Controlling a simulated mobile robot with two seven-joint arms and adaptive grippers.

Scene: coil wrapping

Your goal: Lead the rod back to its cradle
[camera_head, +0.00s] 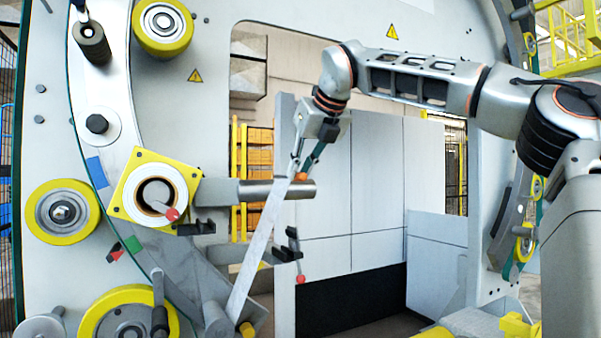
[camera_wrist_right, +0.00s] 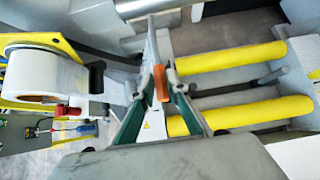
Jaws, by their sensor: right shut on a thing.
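My right gripper (camera_head: 300,172) is in the upper middle of the head view, pointing down. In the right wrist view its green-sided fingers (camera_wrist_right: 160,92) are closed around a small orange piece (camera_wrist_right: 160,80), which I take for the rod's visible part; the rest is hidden. A pale, flat strip (camera_head: 257,245) runs from the gripper down and left to the machine's lower edge. A steel cylinder (camera_head: 255,190) sticks out horizontally beside the gripper. Dark brackets (camera_head: 285,250) stand below it; I cannot tell which part is the cradle. My left gripper is not in view.
A ring-shaped machine frame with yellow rollers (camera_head: 62,212) stands at the left. A white roll (camera_head: 155,192) sits in a yellow holder near the cylinder. Grey panels (camera_head: 375,170) stand behind the gripper. Two yellow bars (camera_wrist_right: 235,60) show at the right in the wrist view.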

